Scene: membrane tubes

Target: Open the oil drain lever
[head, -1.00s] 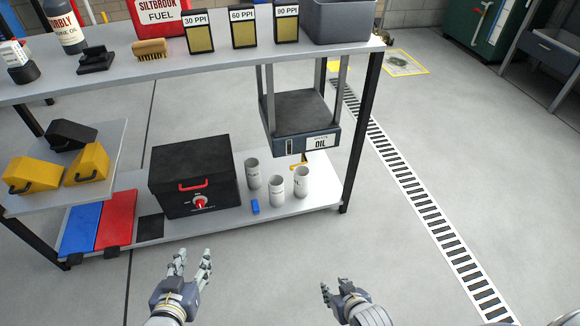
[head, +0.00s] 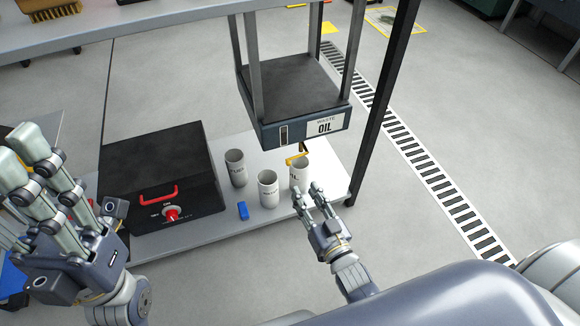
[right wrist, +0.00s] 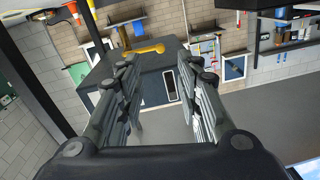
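The dark grey waste oil tank (head: 296,105) hangs below the upper shelf, its label reading "WASTE OIL". The yellow drain lever (head: 297,159) shows below the tank, just behind a white cup. In the right wrist view the lever (right wrist: 147,49) lies on the tank's dark underside, beyond and between the fingers. My right gripper (head: 313,188) is open and empty, just in front of the cups and a little below the lever, apart from it. My left gripper (head: 28,165) is large in the left foreground, with its fingers spread and empty, far from the lever.
A black table leg (head: 377,100) rises right of the tank. The floor to the right is clear.

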